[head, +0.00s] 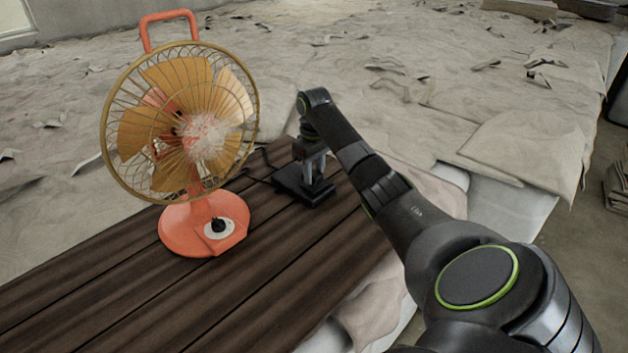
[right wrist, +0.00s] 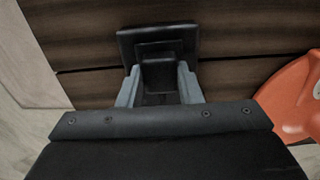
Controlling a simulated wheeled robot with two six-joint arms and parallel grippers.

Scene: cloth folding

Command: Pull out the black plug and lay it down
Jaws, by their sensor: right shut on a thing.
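The black plug (right wrist: 159,75) sits between the two grey fingers of my right gripper (right wrist: 160,84) in the right wrist view. My right gripper (head: 314,180) is shut on it and points straight down. Right beneath is a flat black socket base (head: 290,183), which also shows in the right wrist view (right wrist: 128,45), lying on the dark wooden boards. The plug appears to be at the base; I cannot tell whether it is seated or slightly raised. In the head view the gripper mostly hides the plug. My left gripper is not in view.
An orange fan (head: 195,225) with a wire cage stands left of the base on the boards (head: 130,305). A dark cord (head: 262,160) runs between fan and base. The front boards are clear. Crumpled grey sheeting (head: 420,110) lies behind and to the right.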

